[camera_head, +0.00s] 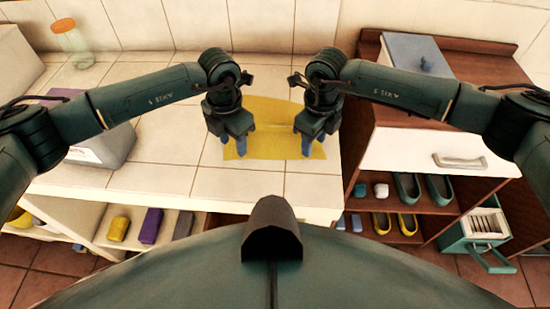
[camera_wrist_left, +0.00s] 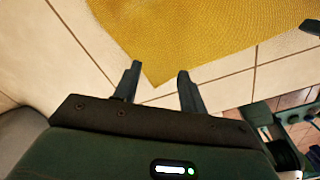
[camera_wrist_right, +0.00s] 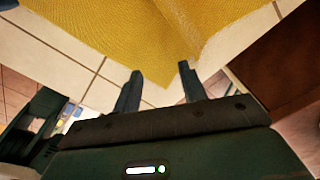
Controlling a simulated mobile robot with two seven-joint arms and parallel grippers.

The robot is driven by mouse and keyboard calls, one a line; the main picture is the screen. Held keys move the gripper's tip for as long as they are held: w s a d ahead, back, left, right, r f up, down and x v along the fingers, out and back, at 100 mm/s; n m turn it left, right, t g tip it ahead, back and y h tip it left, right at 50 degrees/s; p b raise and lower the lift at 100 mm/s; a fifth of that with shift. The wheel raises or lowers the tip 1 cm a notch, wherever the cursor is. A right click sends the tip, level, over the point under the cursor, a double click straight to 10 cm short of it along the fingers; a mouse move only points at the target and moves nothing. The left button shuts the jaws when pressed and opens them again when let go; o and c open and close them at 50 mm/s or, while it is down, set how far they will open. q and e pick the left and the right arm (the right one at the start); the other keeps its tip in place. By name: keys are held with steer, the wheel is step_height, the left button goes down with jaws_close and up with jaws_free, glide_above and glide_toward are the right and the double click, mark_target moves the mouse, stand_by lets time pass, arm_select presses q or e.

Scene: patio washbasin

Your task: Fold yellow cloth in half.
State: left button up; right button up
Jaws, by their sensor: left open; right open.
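The yellow cloth (camera_head: 270,146) lies spread on the white tiled counter (camera_head: 205,190), with its near edge toward me. Its far side looks curved, and a faint line runs across it. My left gripper (camera_head: 233,150) is over the near left corner, open. In the left wrist view, a corner of the cloth (camera_wrist_left: 180,35) lies between the fingertips (camera_wrist_left: 160,70). My right gripper (camera_head: 298,150) is over the near right corner, also open. In the right wrist view, the other corner of the cloth (camera_wrist_right: 140,40) lies between the fingertips (camera_wrist_right: 160,70). Contact cannot be told.
A grey box (camera_head: 105,148) stands on the counter at left, and a glass jar (camera_head: 73,45) at the back left. A wooden cabinet (camera_head: 500,75) with a grey-blue lidded box (camera_head: 415,53) adjoins on the right. Shelves below hold shoes (camera_head: 408,188) and small items.

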arm_select(q)
steer(key=shift+f, duration=0.35)
arm_select(e)
steer(key=shift+f, duration=0.35)
arm_select(q)
steer(key=shift+f, duration=0.25)
arm_select(e)
steer(key=shift+f, duration=0.25)
arm_select(q)
steer(key=shift+r, duration=0.15)
steer(key=shift+c, duration=0.3)
arm_select(e)
steer(key=shift+r, duration=0.15)
steer(key=shift+c, duration=0.3)
arm_select(q)
steer(key=shift+c, duration=0.8)
arm_select(e)
steer(key=shift+c, duration=0.8)
arm_select(q)
jaws_close()
arm_select(e)
jaws_close()
steer(key=shift+r, duration=0.1)
